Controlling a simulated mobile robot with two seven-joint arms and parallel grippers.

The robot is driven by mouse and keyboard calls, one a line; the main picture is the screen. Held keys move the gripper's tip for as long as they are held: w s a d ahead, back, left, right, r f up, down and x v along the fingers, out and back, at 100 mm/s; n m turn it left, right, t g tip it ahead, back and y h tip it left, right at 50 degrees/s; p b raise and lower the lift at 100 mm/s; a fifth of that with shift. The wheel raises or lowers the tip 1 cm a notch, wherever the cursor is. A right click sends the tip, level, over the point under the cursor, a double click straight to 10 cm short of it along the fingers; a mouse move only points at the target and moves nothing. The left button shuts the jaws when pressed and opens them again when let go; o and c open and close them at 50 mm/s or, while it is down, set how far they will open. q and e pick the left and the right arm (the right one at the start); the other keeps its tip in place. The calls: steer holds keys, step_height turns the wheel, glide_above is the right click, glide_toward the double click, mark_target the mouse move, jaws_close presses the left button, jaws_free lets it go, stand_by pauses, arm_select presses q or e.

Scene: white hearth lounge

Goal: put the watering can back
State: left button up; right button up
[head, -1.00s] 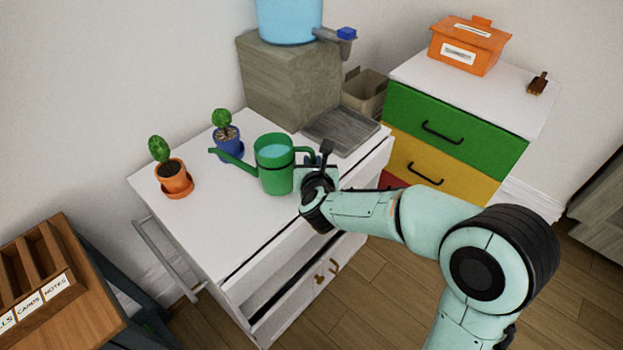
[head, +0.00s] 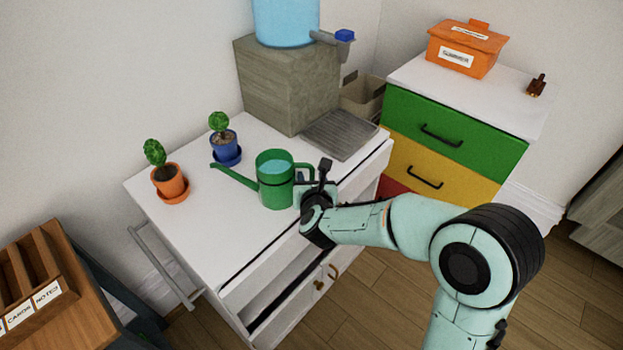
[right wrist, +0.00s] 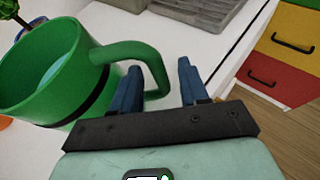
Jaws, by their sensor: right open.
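The green watering can (head: 275,186), with water visible inside, stands upright on the white cabinet top (head: 215,220). Its spout points left, toward the blue pot, and its handle points right, toward my right gripper. My right gripper (head: 304,182) is at the handle side of the can. In the right wrist view, the can (right wrist: 50,75) is at left and the gripper's blue fingers (right wrist: 159,68) are spread. The handle's outer part lies between the fingers, with the left finger inside the loop. My left gripper is not in view.
A plant in an orange pot (head: 170,181) and one in a blue pot (head: 225,146) stand left of the can. A grey tray (head: 341,134) and a water dispenser (head: 287,22) on a block are behind. A drawer chest (head: 455,127) stands at right. The cabinet's front left is clear.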

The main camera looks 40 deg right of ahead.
arm_select(q)
steer(key=shift+s+d+r+g+p, duration=0.2)
steer(key=shift+s+d+r+p, duration=0.1)
steer(key=shift+s+r+p, duration=0.25)
steer(key=shift+s+d+r+g+p, duration=0.25)
steer(key=shift+s+r, duration=0.1)
steer(key=shift+s, duration=0.3)
arm_select(e)
steer(key=v, duration=1.2)
